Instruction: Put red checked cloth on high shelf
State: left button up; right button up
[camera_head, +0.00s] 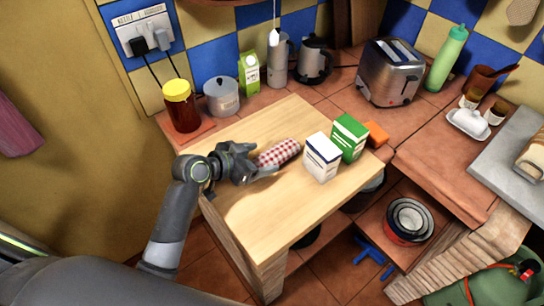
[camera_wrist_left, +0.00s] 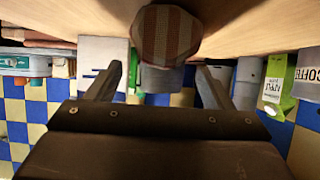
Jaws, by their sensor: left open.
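The red checked cloth (camera_head: 278,153) lies rolled up on the light wooden worktop (camera_head: 285,205). My left gripper (camera_head: 262,161) is open at the roll's left end, low over the worktop. In the left wrist view, the rounded end of the cloth (camera_wrist_left: 166,34) shows striped, ahead of and between the two open fingers (camera_wrist_left: 158,82). I cannot tell whether the fingers touch it. My right gripper is not in view. I cannot make out the high shelf for sure.
A white box (camera_head: 321,158) and a green box (camera_head: 349,138) stand right of the cloth, with an orange block (camera_head: 376,134) beside them. A yellow-lidded jar (camera_head: 181,106), a pot (camera_head: 221,97) and a toaster (camera_head: 391,72) stand behind. The worktop's front is clear.

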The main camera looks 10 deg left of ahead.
aim_at(266, 157)
pick_arm(q)
jog(key=shift+p+x, duration=0.3)
jog(key=shift+x, duration=1.6)
jog(key=shift+f, duration=0.15)
jog(key=c, duration=1.1)
notch_tip(266, 157, up, 10)
jog(key=shift+a+b, duration=0.1)
jog(key=shift+b, duration=0.25)
jog(key=shift+c, duration=0.3)
jog(key=shift+s+a, duration=0.35)
jog(key=shift+a, duration=0.05)
jog(key=s+a+r+m+g+h, duration=0.1)
jog(key=s+a+r, duration=0.1)
jog(key=s, duration=0.4)
jog(key=s+a+r+m+g+h, duration=0.1)
jog(key=s+a+r+m, duration=0.1)
jog(key=s, duration=0.4)
jog(key=shift+a+r+g, duration=0.25)
jog(key=shift+a+g, duration=0.05)
jog(key=shift+a, duration=0.3)
